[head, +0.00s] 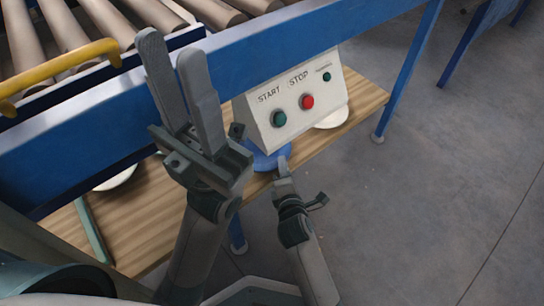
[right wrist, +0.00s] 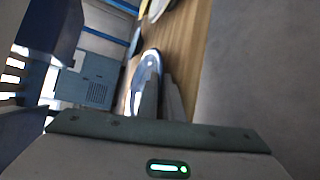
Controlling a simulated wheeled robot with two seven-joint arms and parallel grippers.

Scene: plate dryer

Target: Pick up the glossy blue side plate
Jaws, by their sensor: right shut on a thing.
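The glossy blue side plate (head: 262,160) shows partly below the control box, at the front edge of the wooden shelf; the box and my arms hide the rest. My right gripper (head: 283,165) is at its near right rim and shut on it. In the right wrist view the plate (right wrist: 150,60) shows at a steep slant, pale with reflections, its rim at my fingers (right wrist: 161,92). My left gripper (head: 171,45) is raised in front of the blue beam, its two fingers apart and nothing between them.
A control box (head: 293,100) with START and STOP buttons hangs above the wooden shelf (head: 362,97). A white plate (head: 333,118) lies right of it, and another pale plate (head: 117,178) at left. A blue frame beam (head: 300,38) and rollers (head: 65,35) stand behind. Floor at right is clear.

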